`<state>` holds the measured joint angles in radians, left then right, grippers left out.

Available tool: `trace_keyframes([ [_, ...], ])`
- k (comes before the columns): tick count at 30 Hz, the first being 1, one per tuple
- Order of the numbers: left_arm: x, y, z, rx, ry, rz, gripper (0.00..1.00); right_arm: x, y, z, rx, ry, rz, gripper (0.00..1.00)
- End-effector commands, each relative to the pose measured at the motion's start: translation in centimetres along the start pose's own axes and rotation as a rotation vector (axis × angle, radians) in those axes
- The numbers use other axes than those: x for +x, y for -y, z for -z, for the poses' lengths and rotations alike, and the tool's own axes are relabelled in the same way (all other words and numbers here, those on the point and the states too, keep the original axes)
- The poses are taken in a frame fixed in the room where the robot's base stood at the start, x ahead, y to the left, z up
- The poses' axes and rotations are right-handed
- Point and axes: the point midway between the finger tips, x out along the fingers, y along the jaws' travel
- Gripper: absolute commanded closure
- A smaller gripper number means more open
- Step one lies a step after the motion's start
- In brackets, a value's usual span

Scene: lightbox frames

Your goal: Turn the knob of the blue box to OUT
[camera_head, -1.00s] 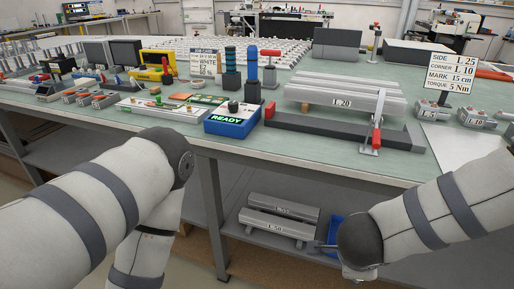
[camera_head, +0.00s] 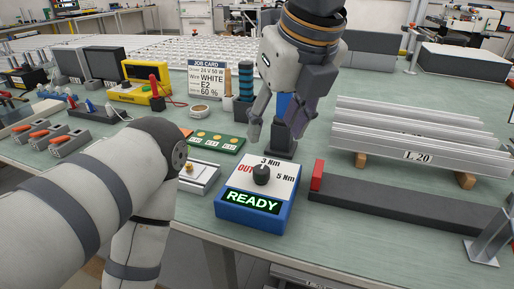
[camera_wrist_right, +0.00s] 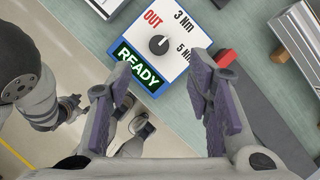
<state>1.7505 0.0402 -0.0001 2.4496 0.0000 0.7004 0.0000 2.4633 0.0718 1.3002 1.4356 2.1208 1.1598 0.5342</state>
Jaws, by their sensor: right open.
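The blue box (camera_head: 253,215) stands on the bench with a white top plate marked OUT, 3 Nm and 5 Nm, and a green READY display (camera_head: 252,199). Its dark round knob (camera_head: 261,174) has a pale mark that appears to point towards 3 Nm. The right wrist view also shows the knob (camera_wrist_right: 159,45), beyond my fingertips. My right gripper (camera_head: 279,132) is open and empty, above and behind the box in the head view, apart from the knob. It also shows in the right wrist view (camera_wrist_right: 160,68).
A dark bar with a red end (camera_head: 316,176) lies close right of the box. Aluminium profiles (camera_head: 420,140) lie at the right. Bare bench (camera_head: 335,255) shows in front.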

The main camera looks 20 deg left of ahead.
Motion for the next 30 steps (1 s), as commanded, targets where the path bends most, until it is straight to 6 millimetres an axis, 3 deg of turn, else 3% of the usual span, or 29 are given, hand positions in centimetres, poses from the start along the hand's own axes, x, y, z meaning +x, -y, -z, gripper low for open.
trace_keyframes([
  [12, 1.4, 0.0, -1.1, 0.0, 0.049, 0.002, 0.6, 9.9, 0.1, 0.2, -0.001, -0.008, 0.0, 0.54],
  [18, 1.6, 0.1, -1.3, 0.0, 0.055, 0.002, 0.6, 11.8, 0.1, 0.2, -0.002, -0.003, 0.002, 0.54],
  [25, 1.6, 0.1, -1.2, 0.0, 0.053, 0.002, 0.6, 11.8, 0.1, 0.1, -0.003, -0.001, 0.003, 0.54],
  [26, 1.6, 0.1, -1.2, 0.0, 0.053, 0.002, 0.6, 11.8, 0.1, 0.1, -0.003, -0.001, 0.003, 0.56],
  [30, 1.6, 0.1, -1.2, 0.0, 0.053, 0.002, 0.6, 11.8, 0.1, 0.1, -0.003, -0.001, 0.003, 0.88],
])
